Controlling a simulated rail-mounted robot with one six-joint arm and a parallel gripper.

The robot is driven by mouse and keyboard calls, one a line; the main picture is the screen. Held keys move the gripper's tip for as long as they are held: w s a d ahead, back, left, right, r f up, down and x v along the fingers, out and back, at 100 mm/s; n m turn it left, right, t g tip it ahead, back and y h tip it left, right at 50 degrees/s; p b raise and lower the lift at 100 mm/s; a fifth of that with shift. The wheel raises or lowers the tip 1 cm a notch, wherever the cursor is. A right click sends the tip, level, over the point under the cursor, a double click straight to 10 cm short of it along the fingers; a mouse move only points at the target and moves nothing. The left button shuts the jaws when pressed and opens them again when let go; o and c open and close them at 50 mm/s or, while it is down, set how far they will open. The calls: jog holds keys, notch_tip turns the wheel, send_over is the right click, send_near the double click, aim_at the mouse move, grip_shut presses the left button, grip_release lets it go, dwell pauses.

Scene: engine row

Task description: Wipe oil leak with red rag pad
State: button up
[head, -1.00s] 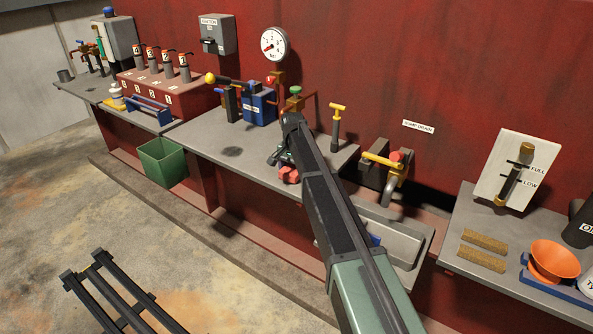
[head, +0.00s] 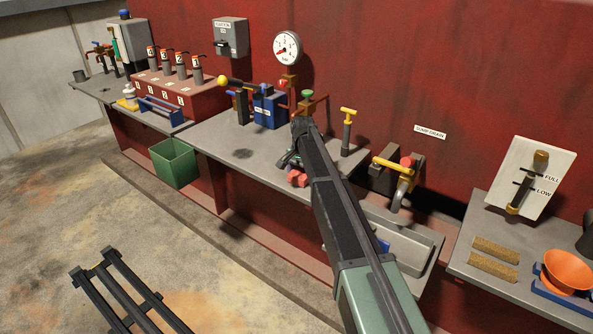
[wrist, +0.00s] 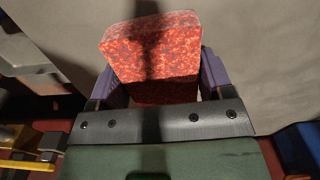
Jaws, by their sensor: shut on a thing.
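My gripper (head: 294,166) is shut on the red rag pad (head: 298,179), held over the middle bench near its front edge. In the wrist view the speckled red pad (wrist: 150,48) sits between the two purple fingers, with a dark shadow across it. A dark round oil patch (head: 242,153) lies on the bench top, left of the pad and apart from it. Whether the pad touches the bench cannot be told. My arm hides part of the bench to the right of the pad.
A blue pump unit (head: 270,112), red valve piping (head: 303,108) and a yellow-handled post (head: 347,130) stand behind. A green bin (head: 174,163) hangs at the bench front. A grey tray (head: 408,244) and brown pads (head: 493,265) are at right. Bench around the patch is clear.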

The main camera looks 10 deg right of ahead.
jog(key=shift+s+d, duration=1.4)
jog(key=shift+d, duration=0.1)
notch_tip(320, 180, up, 6)
jog(key=p, duration=0.6)
notch_tip(320, 180, up, 3)
jog(key=p, duration=0.3)
jog(key=shift+a, duration=0.1)
